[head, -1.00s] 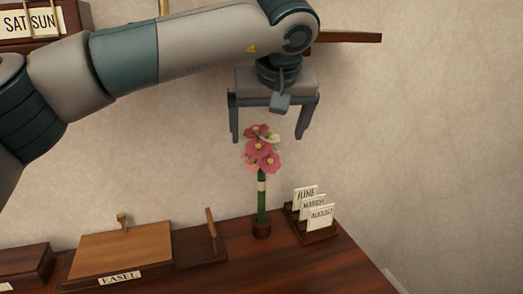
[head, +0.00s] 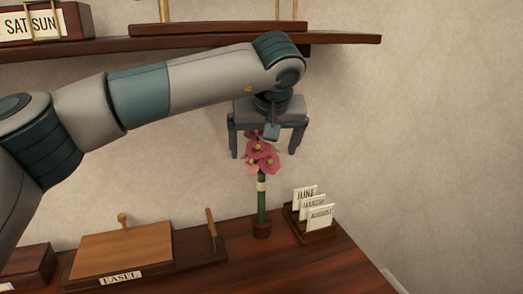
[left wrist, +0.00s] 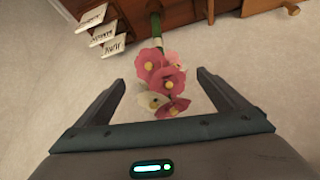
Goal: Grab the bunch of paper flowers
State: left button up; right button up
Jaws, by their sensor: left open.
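The bunch of paper flowers (head: 262,160) has pink and red heads on a green stem with a pale band. It stands upright in a small brown holder (head: 261,229) on the dark wooden top. My left gripper (head: 269,151) points down over the bunch, open, its fingers at about the height of the flower heads. The gripper hides the topmost heads in the head view. In the left wrist view the flower heads (left wrist: 160,77) lie between the spread fingers (left wrist: 161,80), with clear gaps on both sides. My right gripper is not in view.
A rack of month cards (head: 312,214) stands just right of the flowers. An easel box (head: 125,253) with an upright peg (head: 211,229) is to the left. A wall shelf (head: 340,39) runs above my arm. The wall is close behind.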

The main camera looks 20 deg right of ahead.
pick_arm(q)
jog(key=shift+x, duration=1.15)
jog(key=shift+w+f, duration=0.3)
jog(key=shift+f, duration=0.1)
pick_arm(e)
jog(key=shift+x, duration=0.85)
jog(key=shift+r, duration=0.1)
pick_arm(q)
jog(key=c, duration=1.5)
